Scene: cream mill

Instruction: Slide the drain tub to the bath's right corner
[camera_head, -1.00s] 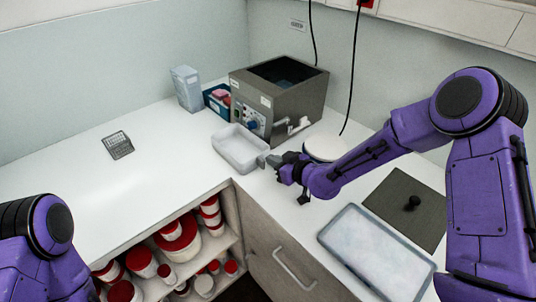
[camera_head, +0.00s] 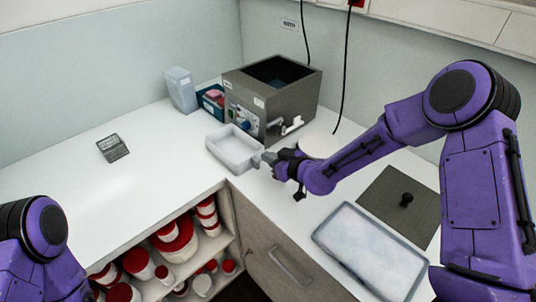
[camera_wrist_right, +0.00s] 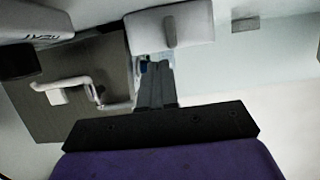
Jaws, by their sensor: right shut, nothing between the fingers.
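The drain tub (camera_head: 231,158) is a shallow, white, open tray on the counter, in front of the grey metal bath (camera_head: 294,103). It lies near the bath's control-panel side, and its right end is close to the bath's near corner. My right gripper (camera_head: 263,158) is shut and empty, its fingertips at the tub's right end. Whether they touch it is unclear. In the right wrist view, the shut fingers (camera_wrist_right: 156,84) point at the white tub (camera_wrist_right: 190,22), with the bath (camera_wrist_right: 75,118) to the left. My left gripper is out of view.
A white tap (camera_head: 292,124) sticks out of the bath's right side. A round white lid (camera_head: 318,146) lies behind my right forearm. A blue box (camera_head: 211,99) and a clear container (camera_head: 181,90) stand left of the bath. The counter left of the tub is mostly clear.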

